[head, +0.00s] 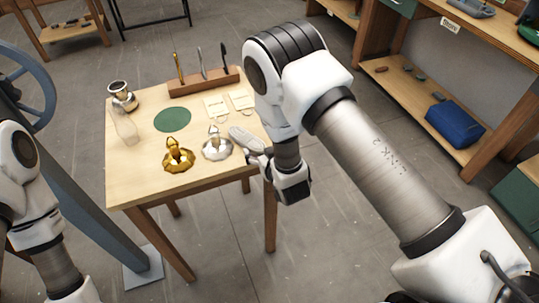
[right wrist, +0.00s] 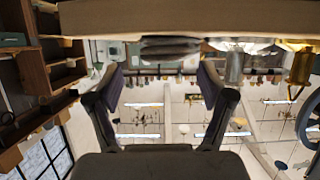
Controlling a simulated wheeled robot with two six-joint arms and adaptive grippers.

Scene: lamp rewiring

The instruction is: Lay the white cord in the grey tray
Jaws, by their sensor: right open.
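A pale oval bundle (head: 245,139), apparently the white cord, lies on the right edge of the wooden table. In the right wrist view, which is upside down, it is a ridged grey bundle (right wrist: 170,48) at the table edge. My right gripper (head: 257,160) is at that edge, just in front of the bundle and partly hidden by my wrist. In the wrist view it is open (right wrist: 160,78), with nothing between its fingers and the bundle ahead of them. I make out no grey tray. My left arm shows at the left, but its gripper is out of view.
A silver lamp part (head: 217,149) and a gold one (head: 178,157) stand left of the bundle. A green disc (head: 172,119), a glass bulb (head: 126,130), a metal pot (head: 122,97) and a tool rack (head: 203,88) are farther back. Shelving (head: 430,90) stands at the right.

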